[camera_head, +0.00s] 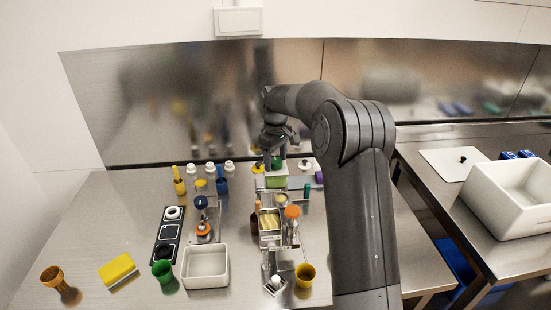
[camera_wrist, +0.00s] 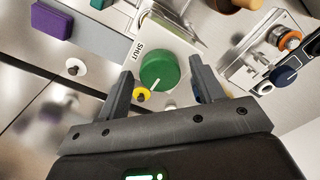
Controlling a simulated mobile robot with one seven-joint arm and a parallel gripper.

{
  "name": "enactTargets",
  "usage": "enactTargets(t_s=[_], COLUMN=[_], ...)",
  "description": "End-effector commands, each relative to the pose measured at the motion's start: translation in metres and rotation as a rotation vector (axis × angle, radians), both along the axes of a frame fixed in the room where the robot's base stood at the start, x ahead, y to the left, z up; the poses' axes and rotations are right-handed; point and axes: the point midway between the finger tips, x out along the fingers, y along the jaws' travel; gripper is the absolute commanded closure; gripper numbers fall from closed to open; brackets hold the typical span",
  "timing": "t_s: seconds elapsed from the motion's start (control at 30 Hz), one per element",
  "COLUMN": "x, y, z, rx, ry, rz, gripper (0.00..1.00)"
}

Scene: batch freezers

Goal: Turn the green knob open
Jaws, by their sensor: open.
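The green knob (camera_wrist: 160,70) is round with a white pointer line and sits on a light plate (camera_wrist: 135,52) marked SHUT in the wrist view. The pointer is directed down and to the left, away from the SHUT label. My gripper (camera_wrist: 160,72) is open, with one finger on each side of the knob. A gap shows between the knob and the right finger; whether the left finger touches it I cannot tell. In the head view my gripper (camera_head: 276,146) is above the green knob (camera_head: 277,163) at the back of the bench.
A yellow round piece (camera_wrist: 141,94) lies close beside the knob. In the head view, a white tray (camera_head: 205,266), yellow sponge (camera_head: 118,270) and several cups stand at the front.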

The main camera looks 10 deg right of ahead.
Motion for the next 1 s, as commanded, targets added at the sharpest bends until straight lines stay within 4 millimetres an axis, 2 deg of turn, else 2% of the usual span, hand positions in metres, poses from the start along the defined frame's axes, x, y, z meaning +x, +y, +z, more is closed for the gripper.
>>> enactTargets(t_s=[0.17, 0.27, 0.5, 0.7, 0.83, 1.0], x=[0.000, 0.001, 0.000, 0.000, 0.000, 0.000], y=[0.000, 0.000, 0.000, 0.000, 0.000, 0.000], z=[0.003, 0.014, 0.062, 0.094, 0.105, 0.108], rx=[0.000, 0.000, 0.001, 0.000, 0.000, 0.000], ry=[0.000, -0.003, -0.004, -0.001, 0.000, 0.000], rz=[0.000, 0.000, -0.001, -0.001, 0.000, 0.000], gripper=[0.39, 0.39, 0.39, 0.39, 0.39, 0.39])
